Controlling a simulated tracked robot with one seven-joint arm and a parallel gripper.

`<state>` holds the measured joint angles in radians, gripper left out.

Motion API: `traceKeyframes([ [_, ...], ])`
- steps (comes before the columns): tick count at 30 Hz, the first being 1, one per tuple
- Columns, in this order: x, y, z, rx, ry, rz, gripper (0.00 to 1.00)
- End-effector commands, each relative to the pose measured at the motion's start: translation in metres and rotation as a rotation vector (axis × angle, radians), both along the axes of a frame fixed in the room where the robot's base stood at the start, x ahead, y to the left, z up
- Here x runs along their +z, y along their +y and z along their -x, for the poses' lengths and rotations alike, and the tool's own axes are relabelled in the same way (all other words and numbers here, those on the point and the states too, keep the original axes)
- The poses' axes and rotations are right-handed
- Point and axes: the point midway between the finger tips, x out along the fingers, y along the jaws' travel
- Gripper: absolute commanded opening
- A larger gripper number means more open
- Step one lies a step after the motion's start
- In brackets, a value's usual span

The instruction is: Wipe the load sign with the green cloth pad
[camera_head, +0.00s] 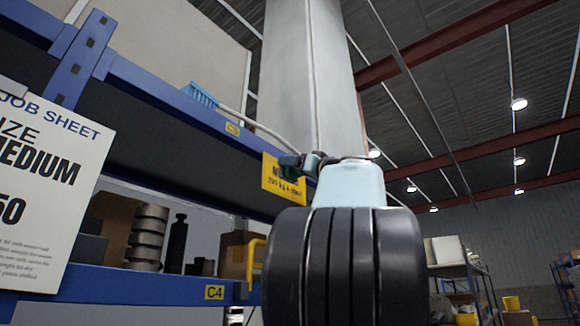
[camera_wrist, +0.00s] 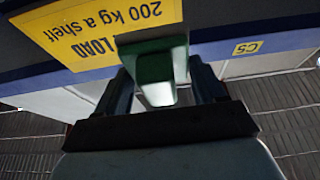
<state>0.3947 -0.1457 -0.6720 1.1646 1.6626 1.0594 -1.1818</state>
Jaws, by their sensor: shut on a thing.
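The yellow load sign (camera_head: 283,183) is on the blue shelf beam, partly covered by my gripper (camera_head: 306,166) in the head view. In the wrist view the sign (camera_wrist: 98,32) appears upside down, with "LOAD" and "200 kg a shelf" readable. My gripper (camera_wrist: 160,82) is shut on the green cloth pad (camera_wrist: 154,66), which sits between its two fingers. The pad's front end overlaps the sign's lower right part in the wrist view. I cannot tell whether it touches the sign.
A blue brush head (camera_head: 200,95) with a pale handle lies on the upper shelf, above the beam. A job sheet (camera_head: 40,190) hangs at the left. A lower beam (camera_head: 130,288) carries a C4 label, with stacked parts (camera_head: 147,237) above it. Open room lies to the right.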

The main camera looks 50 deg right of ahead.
Motion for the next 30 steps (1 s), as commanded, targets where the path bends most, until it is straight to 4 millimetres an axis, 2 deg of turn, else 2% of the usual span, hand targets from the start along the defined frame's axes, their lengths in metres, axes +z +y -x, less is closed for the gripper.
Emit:
traceKeyframes([
  [5,0.0,0.0,0.004,0.0,-0.001,0.001,0.45],
  [16,0.0,-0.002,0.029,0.0,-0.001,0.0,0.45],
  [30,0.0,-0.002,0.03,0.0,0.0,0.0,0.45],
])
